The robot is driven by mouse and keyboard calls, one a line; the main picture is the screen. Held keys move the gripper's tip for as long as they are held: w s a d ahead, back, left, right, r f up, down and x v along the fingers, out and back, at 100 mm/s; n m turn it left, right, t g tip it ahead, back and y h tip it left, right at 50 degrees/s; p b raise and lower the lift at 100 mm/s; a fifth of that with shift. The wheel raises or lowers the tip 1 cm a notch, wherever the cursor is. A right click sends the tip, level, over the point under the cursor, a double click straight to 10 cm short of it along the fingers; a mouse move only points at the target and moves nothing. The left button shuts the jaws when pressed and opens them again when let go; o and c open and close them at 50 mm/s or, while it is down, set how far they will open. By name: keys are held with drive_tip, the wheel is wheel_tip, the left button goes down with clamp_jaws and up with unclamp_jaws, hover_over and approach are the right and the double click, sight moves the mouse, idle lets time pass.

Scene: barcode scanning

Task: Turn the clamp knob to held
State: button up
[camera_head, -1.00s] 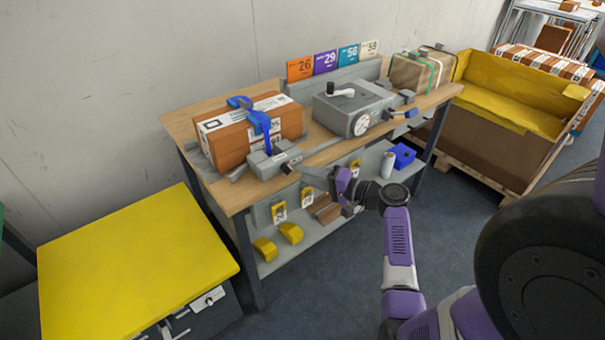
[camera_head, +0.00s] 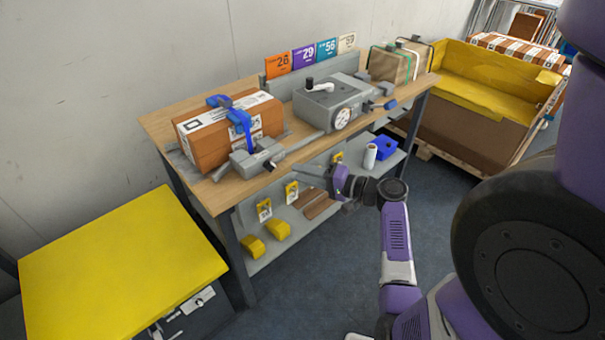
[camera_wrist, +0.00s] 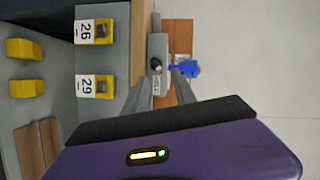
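A grey clamp block (camera_head: 255,158) sits at the front edge of the bench, before a brown and white box (camera_head: 205,135) with a blue clamp (camera_head: 238,114) over it. A small dark knob (camera_head: 270,166) sticks out of the block's front. In the wrist view the dark knob (camera_wrist: 156,63) shows ahead, between the lines of my two fingers, with a small label below it. My gripper (camera_head: 303,170) is in front of the bench, to the right of the knob. In the wrist view my gripper (camera_wrist: 160,88) is open and empty. The knob's exact setting is too small to read.
A grey gauge box (camera_head: 335,105) with a dial and crank stands further right on the bench (camera_head: 160,122). Yellow holders (camera_head: 277,229) and a blue bin (camera_head: 384,147) are on the shelf below. A yellow-topped cabinet (camera_head: 120,260) stands at left. Open floor lies before the bench.

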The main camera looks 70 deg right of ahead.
drive_tip(key=shift+s, duration=0.1)
drive_tip(key=s+a, duration=0.1)
drive_tip(key=s, duration=0.6)
drive_tip(key=shift+s+a+r+b, duration=0.15)
drive_tip(key=shift+s+r+b, duration=0.15)
drive_tip(key=shift+b, duration=0.1)
